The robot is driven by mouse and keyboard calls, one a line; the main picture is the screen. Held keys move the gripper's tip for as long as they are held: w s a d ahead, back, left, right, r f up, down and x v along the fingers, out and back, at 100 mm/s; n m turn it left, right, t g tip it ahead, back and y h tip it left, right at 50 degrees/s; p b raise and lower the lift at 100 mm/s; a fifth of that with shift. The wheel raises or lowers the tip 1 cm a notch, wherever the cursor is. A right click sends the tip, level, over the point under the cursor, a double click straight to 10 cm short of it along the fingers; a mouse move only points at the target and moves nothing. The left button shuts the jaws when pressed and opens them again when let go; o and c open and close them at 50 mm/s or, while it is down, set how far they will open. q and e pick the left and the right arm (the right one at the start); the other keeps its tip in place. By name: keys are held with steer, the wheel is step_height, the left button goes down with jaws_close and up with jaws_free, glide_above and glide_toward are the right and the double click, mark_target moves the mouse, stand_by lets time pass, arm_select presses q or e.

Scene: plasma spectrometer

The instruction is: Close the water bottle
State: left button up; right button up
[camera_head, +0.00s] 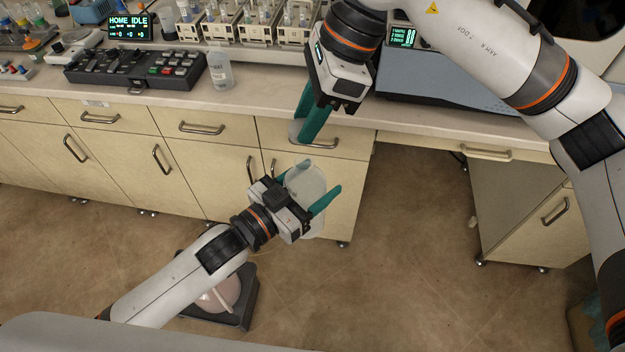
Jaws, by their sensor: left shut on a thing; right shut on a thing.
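My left gripper (313,186) is the lower one, with green fingers spread around a pale, translucent water bottle (310,220) held in front of the drawers. The gripper hides part of the bottle, and I cannot make out its mouth. My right gripper (303,129) comes down from the top, fingers pointing down. It is shut on a small pale, flat round thing that looks like the bottle's cap (294,127). In the picture the cap is above the bottle, with a gap between them.
A grey instrument (440,85) is at the right. Open floor (420,270) lies at lower right.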

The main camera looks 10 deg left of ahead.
mark_target(296, 169)
steer(key=shift+f, duration=0.15)
steer(key=shift+f, duration=1.85)
steer(key=shift+r, duration=0.1)
steer(key=shift+f, duration=0.9)
steer(key=shift+d+f, duration=0.1)
steer(key=shift+f, duration=0.5)
